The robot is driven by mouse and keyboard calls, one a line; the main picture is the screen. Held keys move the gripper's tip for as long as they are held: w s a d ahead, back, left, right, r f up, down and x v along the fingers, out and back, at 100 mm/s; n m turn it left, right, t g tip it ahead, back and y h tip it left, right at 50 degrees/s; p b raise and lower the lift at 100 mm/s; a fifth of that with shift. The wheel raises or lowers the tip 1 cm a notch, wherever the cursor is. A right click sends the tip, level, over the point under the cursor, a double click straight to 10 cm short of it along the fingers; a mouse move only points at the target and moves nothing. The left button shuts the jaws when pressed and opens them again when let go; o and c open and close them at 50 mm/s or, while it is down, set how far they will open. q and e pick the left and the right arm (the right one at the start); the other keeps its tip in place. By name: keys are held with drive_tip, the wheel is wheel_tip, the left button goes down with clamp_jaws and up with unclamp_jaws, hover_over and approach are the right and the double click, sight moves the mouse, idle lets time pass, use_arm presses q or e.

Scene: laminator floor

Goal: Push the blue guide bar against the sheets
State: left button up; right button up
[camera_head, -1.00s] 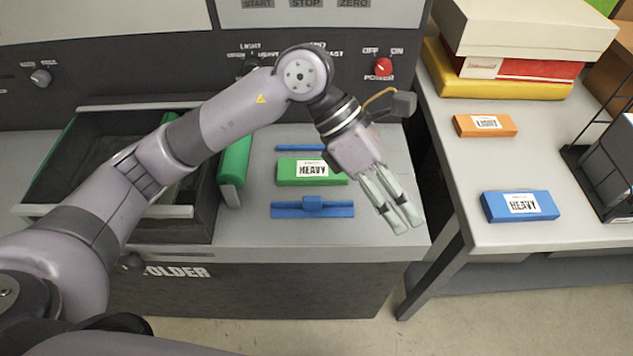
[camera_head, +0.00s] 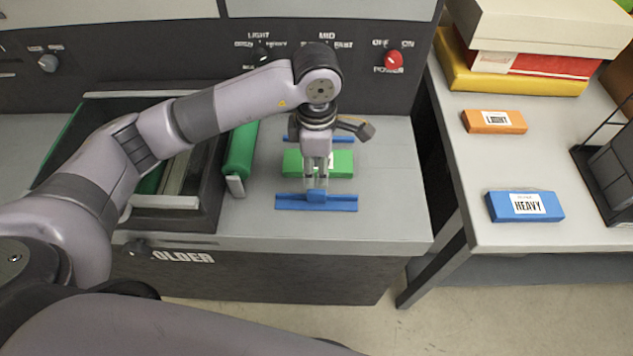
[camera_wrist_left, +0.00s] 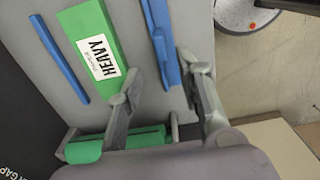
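The blue guide bar (camera_head: 340,203) with a raised middle block lies flat near the front of the grey machine top. The green stack of sheets (camera_head: 342,165), labelled HEAVY, lies just behind it with a narrow gap between. A thin fixed-looking blue strip (camera_head: 345,139) lies behind the sheets. My left gripper (camera_head: 316,184) points down over the bar's middle block. In the left wrist view its fingers (camera_wrist_left: 160,85) are apart, with the guide bar (camera_wrist_left: 158,40) showing between them; contact is unclear. My right gripper is out of view.
A green roller (camera_head: 241,150) and an open dark tray (camera_head: 180,222) stand left of the sheets. The machine top is clear on the right. A side table (camera_head: 490,160) holds a blue HEAVY pack (camera_head: 500,207) and an orange pack (camera_head: 480,121).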

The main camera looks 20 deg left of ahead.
sight(316, 190)
use_arm(q)
wheel_tip(316, 190, down, 8)
drive_tip(key=shift+r+p, duration=0.25)
drive_tip(key=shift+p, duration=0.5)
drive_tip(key=shift+c, duration=0.3)
clamp_jaws()
